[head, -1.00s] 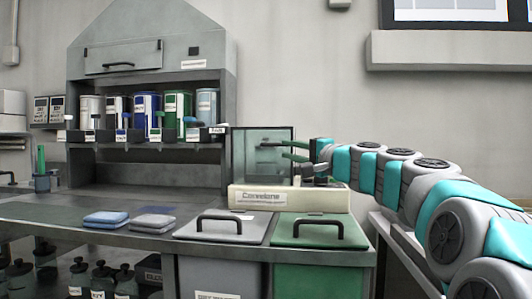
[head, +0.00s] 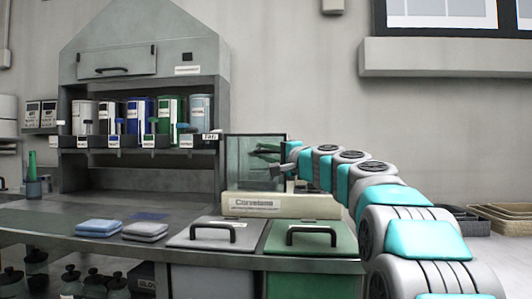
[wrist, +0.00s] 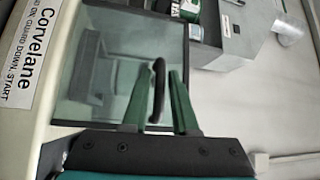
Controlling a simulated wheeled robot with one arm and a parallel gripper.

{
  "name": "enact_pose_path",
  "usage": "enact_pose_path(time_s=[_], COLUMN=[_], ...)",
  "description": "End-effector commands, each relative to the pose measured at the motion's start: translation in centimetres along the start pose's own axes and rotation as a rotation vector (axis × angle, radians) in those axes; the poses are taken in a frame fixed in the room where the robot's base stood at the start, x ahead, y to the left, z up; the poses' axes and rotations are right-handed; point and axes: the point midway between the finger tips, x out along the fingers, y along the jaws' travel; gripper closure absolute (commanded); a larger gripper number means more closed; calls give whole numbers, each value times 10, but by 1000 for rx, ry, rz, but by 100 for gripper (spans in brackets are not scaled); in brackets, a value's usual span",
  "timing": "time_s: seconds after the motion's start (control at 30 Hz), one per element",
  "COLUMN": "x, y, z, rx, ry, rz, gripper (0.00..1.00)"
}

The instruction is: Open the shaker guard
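The shaker (head: 240,203) is a cream base labelled "Corvelane" on the bench, with a dark-framed, see-through guard (head: 238,165) standing on it, apparently down. In the wrist view, the guard's pane (wrist: 100,70) fills the middle and the label (wrist: 22,50) is at the left. A black bar handle (wrist: 158,90) lies between the two green fingers of my gripper (wrist: 158,100), with a gap on each side. The gripper is open around the handle and seems not to touch it. In the head view, my gripper (head: 289,160) is at the guard's right side, its fingertips hard to make out.
A grey lidded bin (head: 215,236) and a green lidded bin (head: 308,240) sit in front of the shaker. Blue (head: 98,228) and grey (head: 145,231) folded cloths lie left of them. A hood with canisters (head: 140,112) stands behind. Baskets (head: 500,218) are at the far right.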

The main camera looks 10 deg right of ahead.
Motion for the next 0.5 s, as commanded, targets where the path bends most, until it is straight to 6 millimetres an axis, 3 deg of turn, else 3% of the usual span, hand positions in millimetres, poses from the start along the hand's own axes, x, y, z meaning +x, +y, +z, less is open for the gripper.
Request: enact_pose_path(time_s=[0.03, 0.27, 0.5], x=[0, 0, 0], y=[0, 0, 0], z=[0, 0, 0], rx=[0, 0, 0], ry=[0, 0, -1], rz=[0, 0, 0], gripper=[74, 100, 100])
